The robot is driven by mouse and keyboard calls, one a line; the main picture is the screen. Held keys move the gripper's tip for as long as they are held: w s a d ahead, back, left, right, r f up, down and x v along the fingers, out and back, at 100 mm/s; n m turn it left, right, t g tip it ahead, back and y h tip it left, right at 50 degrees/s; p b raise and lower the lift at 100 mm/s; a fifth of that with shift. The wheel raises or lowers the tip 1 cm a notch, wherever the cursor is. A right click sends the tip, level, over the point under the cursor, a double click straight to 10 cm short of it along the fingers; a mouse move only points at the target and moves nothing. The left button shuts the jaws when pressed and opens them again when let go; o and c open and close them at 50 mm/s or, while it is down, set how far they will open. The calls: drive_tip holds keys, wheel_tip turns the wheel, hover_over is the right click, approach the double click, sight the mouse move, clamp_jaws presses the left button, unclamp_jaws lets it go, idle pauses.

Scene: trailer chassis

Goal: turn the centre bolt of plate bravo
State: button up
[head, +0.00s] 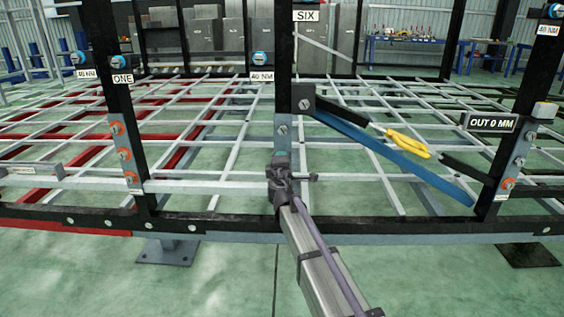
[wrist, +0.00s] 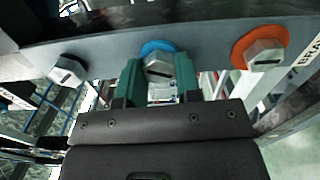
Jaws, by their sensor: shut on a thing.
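The plate (wrist: 205,55) is a grey-blue strip with three hex bolts in the wrist view; a partly cut-off label (wrist: 309,52) at its right end seems to start "BRA". The centre bolt (wrist: 157,66) has a blue ring behind it. In the head view my gripper (head: 282,168) covers the lower part of the plate (head: 282,145) on the middle post.
A blue diagonal brace (head: 390,160) and a yellow-handled item (head: 407,143) lie right of my gripper. Similar bolted plates stand on the left post (head: 124,152) and right post (head: 515,160). A black lower rail (head: 400,229) runs across the front.

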drive_tip(key=shift+d+m, duration=0.1)
drive_tip(key=shift+m, duration=12.2)
drive_tip(key=o, duration=0.9)
drive_tip(key=s, duration=1)
drive_tip(key=shift+s+d, duration=0.25)
drive_tip(key=shift+s, duration=0.15)
